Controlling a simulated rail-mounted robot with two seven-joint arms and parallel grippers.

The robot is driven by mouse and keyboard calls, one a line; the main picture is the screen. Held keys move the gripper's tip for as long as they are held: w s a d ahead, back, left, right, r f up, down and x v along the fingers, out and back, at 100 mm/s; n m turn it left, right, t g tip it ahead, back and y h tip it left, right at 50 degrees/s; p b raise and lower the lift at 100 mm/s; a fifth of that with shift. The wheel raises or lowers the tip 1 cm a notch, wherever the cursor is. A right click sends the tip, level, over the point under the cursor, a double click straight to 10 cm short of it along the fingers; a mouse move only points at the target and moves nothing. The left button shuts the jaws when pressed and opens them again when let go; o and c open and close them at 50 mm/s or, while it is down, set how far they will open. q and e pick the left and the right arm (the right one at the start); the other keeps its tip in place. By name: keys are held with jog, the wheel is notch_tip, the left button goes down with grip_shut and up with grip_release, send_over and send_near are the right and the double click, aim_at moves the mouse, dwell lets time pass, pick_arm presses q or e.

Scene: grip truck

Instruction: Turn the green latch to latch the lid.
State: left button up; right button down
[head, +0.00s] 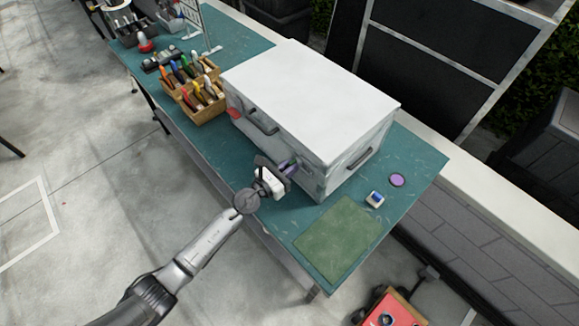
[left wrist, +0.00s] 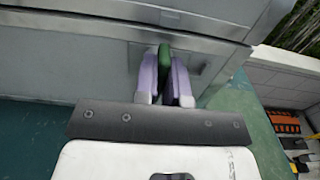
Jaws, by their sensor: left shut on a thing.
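The closed case with a white lid (head: 312,95) stands on the teal table. Its front face and lid seam also show in the left wrist view (left wrist: 75,55). The green latch (left wrist: 165,62) is on the case's front, just below the seam, and stands upright in the left wrist view. My left gripper (head: 290,168) is at the case's front near its right corner. Its purple fingers (left wrist: 166,80) are shut on the green latch, one on each side. In the head view the gripper hides the latch. My right gripper is not in view.
A wooden rack (head: 198,100) with colored tools stands left of the case. A green mat (head: 340,238), a small blue-and-white object (head: 374,199) and a purple disc (head: 397,180) lie at the right. A red cart (head: 390,308) stands on the floor.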

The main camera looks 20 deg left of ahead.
pick_arm(q)
grip_shut()
jog(key=n+p, duration=0.1)
jog(key=n, duration=0.2)
jog(key=n+p, duration=0.1)
jog(key=n, duration=0.4)
jog(key=shift+w+a+n+p, duration=0.1)
jog(key=shift+a+n+p, duration=0.05)
jog(key=shift+n+p, duration=0.2)
jog(key=n+p, duration=0.1)
jog(key=n, duration=0.5)
jog(key=n+p, duration=0.1)
jog(key=n, duration=0.2)
jog(key=shift+a+f+p, duration=0.1)
jog(key=shift+f+p, duration=0.2)
jog(key=shift+n, duration=0.35)
jog(key=o, duration=0.7)
grip_release()
jog(key=shift+c, duration=0.2)
